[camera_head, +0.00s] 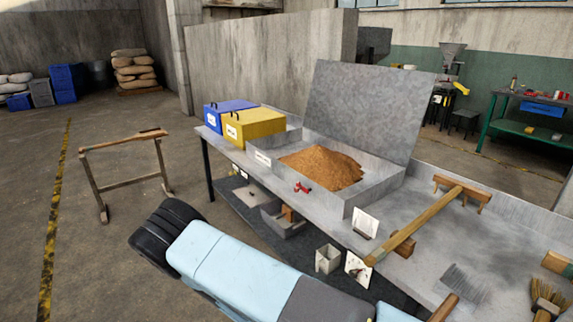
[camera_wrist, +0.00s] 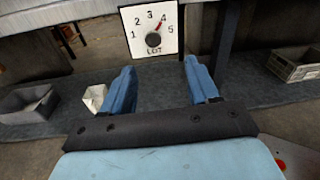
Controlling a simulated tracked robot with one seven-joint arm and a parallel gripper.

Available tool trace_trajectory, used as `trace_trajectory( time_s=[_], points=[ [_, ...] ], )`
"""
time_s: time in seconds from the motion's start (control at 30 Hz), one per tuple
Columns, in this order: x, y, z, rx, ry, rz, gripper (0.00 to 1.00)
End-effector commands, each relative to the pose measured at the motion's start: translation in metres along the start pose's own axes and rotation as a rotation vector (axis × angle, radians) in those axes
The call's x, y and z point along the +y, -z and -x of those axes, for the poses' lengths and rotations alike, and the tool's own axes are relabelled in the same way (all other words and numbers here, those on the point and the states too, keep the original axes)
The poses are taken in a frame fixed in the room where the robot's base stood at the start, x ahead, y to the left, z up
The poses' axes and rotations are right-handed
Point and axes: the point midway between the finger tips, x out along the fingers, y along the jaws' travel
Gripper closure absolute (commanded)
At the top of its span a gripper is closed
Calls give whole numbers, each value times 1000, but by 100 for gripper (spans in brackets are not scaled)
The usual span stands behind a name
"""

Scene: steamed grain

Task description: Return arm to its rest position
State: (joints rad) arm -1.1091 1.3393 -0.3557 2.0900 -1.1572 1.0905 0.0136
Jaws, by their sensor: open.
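My gripper (camera_wrist: 158,66) is open in the wrist view, its two blue fingers spread with nothing between them. Just beyond the fingertips is a white dial plate (camera_wrist: 140,42) marked 1 to 5 and LOT. Its black knob (camera_wrist: 153,40) has a red pointer (camera_wrist: 160,25) aimed up and right, near the 4. The fingers look apart from the plate and knob. In the head view my light blue arm (camera_head: 235,262) stretches across the lower front of the bench. I cannot make out my gripper there.
The grey bench (camera_head: 405,275) holds a tray of brown grain (camera_head: 322,167), a blue box (camera_head: 222,118), a yellow box (camera_head: 254,128) and a wooden rake (camera_head: 425,220). Bins stand on the shelf (camera_head: 262,233) below. A wooden trestle (camera_head: 122,143) stands at left; open floor lies around it.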

Motion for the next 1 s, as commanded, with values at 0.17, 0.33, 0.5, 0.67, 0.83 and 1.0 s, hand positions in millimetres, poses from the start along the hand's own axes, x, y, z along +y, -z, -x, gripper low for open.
trace_trajectory(
  time_s=[0.17, 0.33, 0.5, 0.67, 0.83, 1.0],
  points=[
    [-1, -37, -1, 94, 125, -117, 40],
    [-6, -70, -2, 180, 240, -225, 40],
    [-12, -104, -5, 263, 352, -334, 40],
    [-19, -137, -8, 339, 453, -439, 40],
    [-28, -171, -11, 419, 555, -552, 40],
    [-39, -206, -16, 496, 653, -667, 40]
  ],
)
